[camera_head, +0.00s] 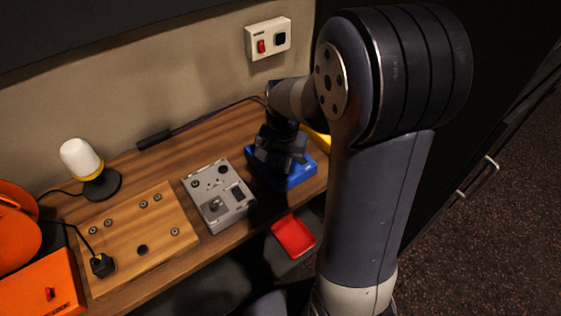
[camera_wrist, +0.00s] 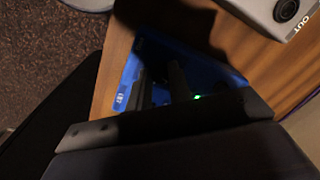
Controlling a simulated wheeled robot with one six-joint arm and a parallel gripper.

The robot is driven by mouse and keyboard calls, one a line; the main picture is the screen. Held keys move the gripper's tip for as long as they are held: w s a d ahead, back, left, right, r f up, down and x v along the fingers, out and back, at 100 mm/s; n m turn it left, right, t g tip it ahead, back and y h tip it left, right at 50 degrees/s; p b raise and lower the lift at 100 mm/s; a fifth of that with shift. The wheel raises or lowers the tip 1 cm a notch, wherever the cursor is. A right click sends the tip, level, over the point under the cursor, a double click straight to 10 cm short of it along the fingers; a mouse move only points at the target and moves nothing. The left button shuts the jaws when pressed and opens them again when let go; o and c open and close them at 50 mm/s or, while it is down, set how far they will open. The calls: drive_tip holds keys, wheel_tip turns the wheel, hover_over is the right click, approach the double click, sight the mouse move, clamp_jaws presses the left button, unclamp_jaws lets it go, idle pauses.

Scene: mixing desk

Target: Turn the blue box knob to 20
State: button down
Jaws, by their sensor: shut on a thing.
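The blue box (camera_head: 297,179) sits at the right end of the wooden desk in the head view, partly covered by my gripper (camera_head: 284,158), which points down over it. In the wrist view the blue box (camera_wrist: 133,75) lies in dark shadow below my gripper (camera_wrist: 163,82). A small green light shows on the box beside the fingers. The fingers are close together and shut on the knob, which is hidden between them. The knob's pointer and the scale cannot be read.
A grey box (camera_head: 219,196) with knobs stands just left of the blue box. A wooden panel (camera_head: 137,240), a white lamp (camera_head: 82,160) and an orange case (camera_head: 40,287) are further left. A red tray (camera_head: 293,236) is at the front edge. A wall switch plate (camera_head: 268,38) is above.

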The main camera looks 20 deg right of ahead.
sight(282, 168)
drive_tip(key=m, duration=0.5)
drive_tip(key=shift+m, duration=0.4)
idle(0.4)
drive_tip(key=c, duration=1.3)
unclamp_jaws()
wheel_tip(282, 168, up, 11)
drive_tip(key=shift+s, duration=0.25)
drive_tip(key=shift+d+f, duration=0.1)
drive_tip(key=shift+f, duration=0.1)
drive_tip(key=f, duration=1)
drive_tip(key=shift+w+f, duration=0.2)
drive_tip(key=shift+f, duration=0.2)
drive_tip(key=shift+r, duration=0.1)
